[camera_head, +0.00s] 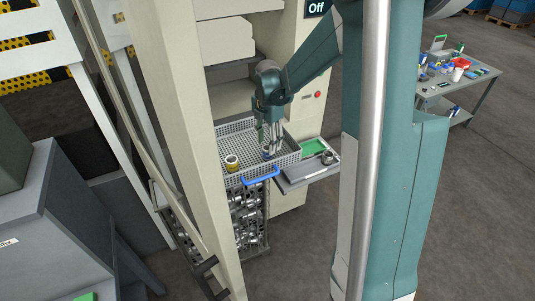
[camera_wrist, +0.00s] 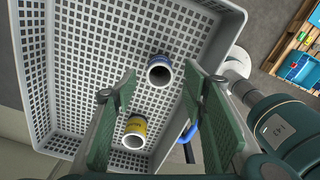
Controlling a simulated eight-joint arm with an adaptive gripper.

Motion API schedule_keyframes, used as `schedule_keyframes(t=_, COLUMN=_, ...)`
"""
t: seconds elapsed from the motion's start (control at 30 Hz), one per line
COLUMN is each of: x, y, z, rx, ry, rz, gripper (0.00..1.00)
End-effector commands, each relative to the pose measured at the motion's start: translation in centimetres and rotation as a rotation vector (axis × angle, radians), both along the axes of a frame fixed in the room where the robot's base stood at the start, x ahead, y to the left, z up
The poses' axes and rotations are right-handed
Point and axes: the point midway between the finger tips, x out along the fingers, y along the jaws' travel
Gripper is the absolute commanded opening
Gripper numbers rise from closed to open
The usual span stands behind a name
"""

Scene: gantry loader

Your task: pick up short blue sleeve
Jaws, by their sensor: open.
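The short blue sleeve (camera_wrist: 159,70) stands in a grey perforated basket (camera_wrist: 95,100), its open end facing the camera in the wrist view. It has a pale rim and a blue outer band. In the head view the sleeve (camera_head: 267,152) is in the right part of the basket (camera_head: 215,150), close to my fingers. My gripper (camera_wrist: 159,88) is open, and the sleeve appears between the two green finger pads near their tips, with nothing held. In the head view my gripper (camera_head: 276,140) points down over the basket. The exact gap to the sleeve cannot be told.
A yellow sleeve (camera_wrist: 135,131) stands in the same basket; it also shows in the head view (camera_head: 232,163). The basket has raised walls and a blue handle (camera_head: 261,177). A small side tray (camera_head: 308,172) adjoins it at right. A beige machine post (camera_head: 180,130) stands left.

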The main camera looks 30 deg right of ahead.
Motion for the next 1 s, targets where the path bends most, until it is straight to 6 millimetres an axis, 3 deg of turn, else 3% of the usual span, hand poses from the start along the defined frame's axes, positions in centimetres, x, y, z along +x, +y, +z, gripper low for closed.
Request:
schedule_keyframes(t=0.5, x=0.0, y=0.0, z=-4.4, rx=0.000, ry=0.000, rz=0.000, gripper=0.43)
schedule_keyframes(t=1.0, x=0.0, y=0.0, z=-4.9, rx=0.000, ry=0.000, rz=0.000, gripper=0.43)
